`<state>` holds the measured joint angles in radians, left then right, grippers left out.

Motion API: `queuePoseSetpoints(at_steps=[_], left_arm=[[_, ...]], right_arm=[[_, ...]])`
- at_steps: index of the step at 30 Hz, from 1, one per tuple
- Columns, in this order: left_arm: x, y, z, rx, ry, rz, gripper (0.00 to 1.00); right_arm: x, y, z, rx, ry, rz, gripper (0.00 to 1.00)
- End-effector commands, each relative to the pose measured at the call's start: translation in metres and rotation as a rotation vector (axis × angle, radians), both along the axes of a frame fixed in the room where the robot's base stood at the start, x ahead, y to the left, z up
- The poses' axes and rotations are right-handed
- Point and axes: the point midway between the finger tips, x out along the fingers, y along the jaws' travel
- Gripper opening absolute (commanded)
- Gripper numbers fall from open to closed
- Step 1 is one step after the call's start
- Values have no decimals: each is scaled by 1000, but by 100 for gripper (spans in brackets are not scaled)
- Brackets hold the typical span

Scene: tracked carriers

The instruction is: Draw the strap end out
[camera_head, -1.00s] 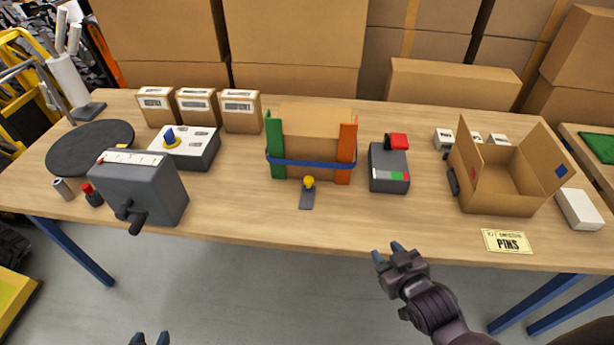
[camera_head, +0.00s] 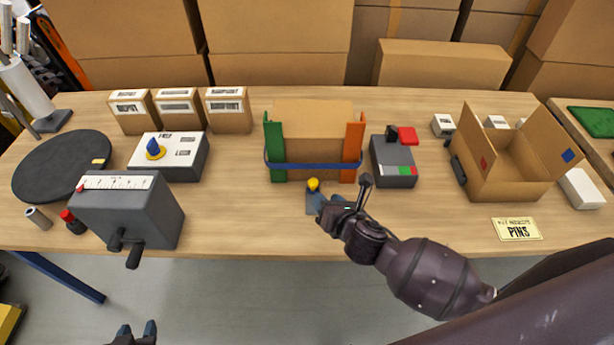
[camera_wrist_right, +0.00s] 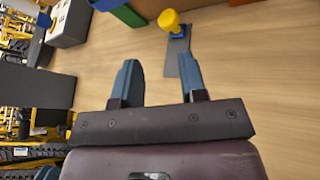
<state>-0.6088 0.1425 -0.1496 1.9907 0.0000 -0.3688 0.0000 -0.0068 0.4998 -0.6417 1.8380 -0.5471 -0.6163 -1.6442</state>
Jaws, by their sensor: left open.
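A blue strap (camera_head: 315,166) runs across the front of a brown carton (camera_head: 318,140), over a green corner piece (camera_head: 275,150) and an orange one (camera_head: 353,150). A grey flat tab (camera_head: 312,203) with a yellow knob (camera_head: 313,185) lies on the table before it; whether it joins the strap is unclear. My right gripper (camera_head: 342,203) is open and empty beside the tab. In the right wrist view one finger overlaps the tab (camera_wrist_right: 172,60), and the knob (camera_wrist_right: 169,20) shows beyond the fingertips. My left gripper (camera_head: 136,333) is open at the bottom edge, away from the table.
A grey box with a crank (camera_head: 130,210) and a white-topped box with a blue knob (camera_head: 168,155) stand at left. A grey device with a red block (camera_head: 392,160) stands right of the carton. An open cardboard box (camera_head: 510,160) is farther right. The table front around the tab is clear.

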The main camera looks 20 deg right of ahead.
Motion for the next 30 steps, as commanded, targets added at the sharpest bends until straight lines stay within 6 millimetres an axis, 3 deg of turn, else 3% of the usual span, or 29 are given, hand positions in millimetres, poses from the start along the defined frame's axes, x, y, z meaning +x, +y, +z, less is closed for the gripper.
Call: queuePoseSetpoints(at_steps=[6,14,30], left_arm=[[1,0,0,-1,-1,-1,43],[2,-1,0,0,-3,-2,43],[5,-1,-9,0,-8,-4,43]], right_arm=[[1,-6,-1,-307,-43,88,39],[5,-6,-3,-407,-55,126,39],[79,3,-34,-402,-53,125,39]])
